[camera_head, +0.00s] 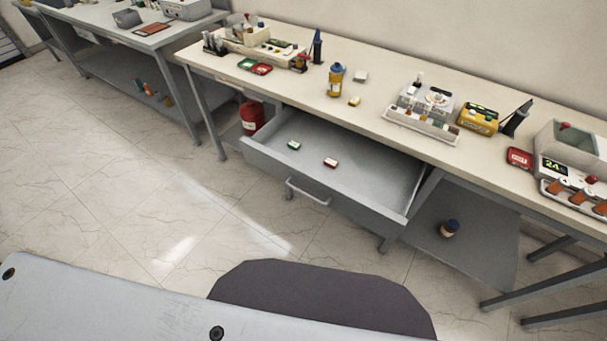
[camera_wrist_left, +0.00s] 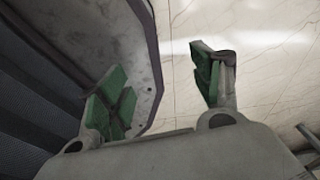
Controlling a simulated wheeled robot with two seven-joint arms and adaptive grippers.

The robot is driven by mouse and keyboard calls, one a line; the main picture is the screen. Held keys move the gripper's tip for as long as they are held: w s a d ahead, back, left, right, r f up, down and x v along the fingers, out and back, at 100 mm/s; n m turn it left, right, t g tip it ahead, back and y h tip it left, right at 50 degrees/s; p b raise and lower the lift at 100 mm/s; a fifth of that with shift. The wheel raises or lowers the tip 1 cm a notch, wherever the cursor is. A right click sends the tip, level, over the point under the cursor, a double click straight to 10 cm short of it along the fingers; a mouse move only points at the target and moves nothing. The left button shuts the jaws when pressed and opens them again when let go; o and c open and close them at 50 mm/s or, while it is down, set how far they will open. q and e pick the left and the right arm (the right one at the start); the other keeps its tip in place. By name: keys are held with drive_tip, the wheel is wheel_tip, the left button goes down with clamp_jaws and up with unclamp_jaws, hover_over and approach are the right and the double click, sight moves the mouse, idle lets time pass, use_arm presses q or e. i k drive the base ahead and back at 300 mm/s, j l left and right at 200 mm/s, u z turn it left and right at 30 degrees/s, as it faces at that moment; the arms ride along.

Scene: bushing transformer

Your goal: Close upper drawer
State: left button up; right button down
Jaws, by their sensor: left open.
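The upper drawer (camera_head: 370,185) is a grey metal drawer under the long workbench, pulled well out in the head view. Its bar handle (camera_head: 307,191) is on the front panel, facing me. A small green-and-white item (camera_head: 294,145) and a small red-and-white item (camera_head: 331,162) lie inside the drawer. My left gripper (camera_wrist_left: 160,95) shows only in the left wrist view. Its green-padded fingers are wide apart with nothing between them, above the tiled floor and apart from the drawer. My right gripper is in neither view.
The workbench top (camera_head: 385,85) holds bottles, boxes and instruments. A red canister (camera_head: 251,117) stands left of the drawer, and a dark bottle (camera_head: 450,228) is on the lower shelf at right. The tiled floor (camera_head: 130,190) in front of the drawer is clear.

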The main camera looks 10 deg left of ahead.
sight(374, 185)
drive_tip(key=i+l+u, duration=0.7)
drive_tip(key=k+j, duration=0.05)
drive_tip(key=j, duration=0.05)
